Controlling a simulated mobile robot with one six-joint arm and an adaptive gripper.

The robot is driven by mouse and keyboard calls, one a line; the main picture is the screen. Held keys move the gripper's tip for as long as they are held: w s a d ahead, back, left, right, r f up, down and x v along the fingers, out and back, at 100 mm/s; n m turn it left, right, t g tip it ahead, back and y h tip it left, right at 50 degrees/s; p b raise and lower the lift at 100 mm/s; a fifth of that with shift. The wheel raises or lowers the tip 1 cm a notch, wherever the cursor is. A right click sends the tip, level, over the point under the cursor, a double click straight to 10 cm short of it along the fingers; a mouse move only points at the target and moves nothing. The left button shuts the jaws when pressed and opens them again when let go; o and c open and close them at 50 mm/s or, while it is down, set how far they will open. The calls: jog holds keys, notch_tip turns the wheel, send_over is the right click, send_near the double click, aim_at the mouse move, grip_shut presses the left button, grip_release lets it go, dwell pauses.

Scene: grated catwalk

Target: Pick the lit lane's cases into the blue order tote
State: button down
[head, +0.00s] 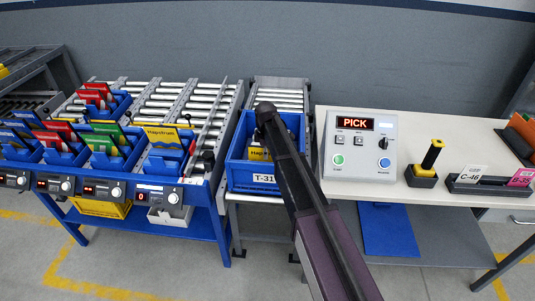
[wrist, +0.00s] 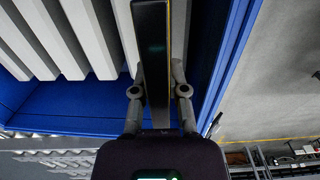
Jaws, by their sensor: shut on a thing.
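The blue tote (head: 239,180) labelled T-31 stands at the middle in the head view. A yellow-faced case (head: 259,154) shows inside it, partly behind my arm. In the wrist view my gripper (wrist: 158,88) is shut on a dark, thin case (wrist: 151,45) with a yellow edge, seen edge-on. Blue walls (wrist: 232,55) run beside it. In the head view my arm reaches over the tote and hides the fingers. A yellow Hapstrum case (head: 161,136) stands in the rightmost rack lane, above a display (head: 146,196) that seems to read 0.
Other lanes hold red (head: 98,90), green (head: 106,130) and blue cases. A control panel (head: 360,152) reading PICK stands on the right bench (head: 455,135), with a black-and-yellow handheld device (head: 429,160) beside it. Rollers (head: 283,96) lie behind the tote.

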jog(key=c, duration=0.6)
grip_release()
jog(key=o, duration=0.4)
jog(key=shift+o, duration=0.2)
jog(key=shift+r, duration=0.15)
jog(key=shift+r+p, duration=3.85)
jog(key=shift+p, duration=0.2)
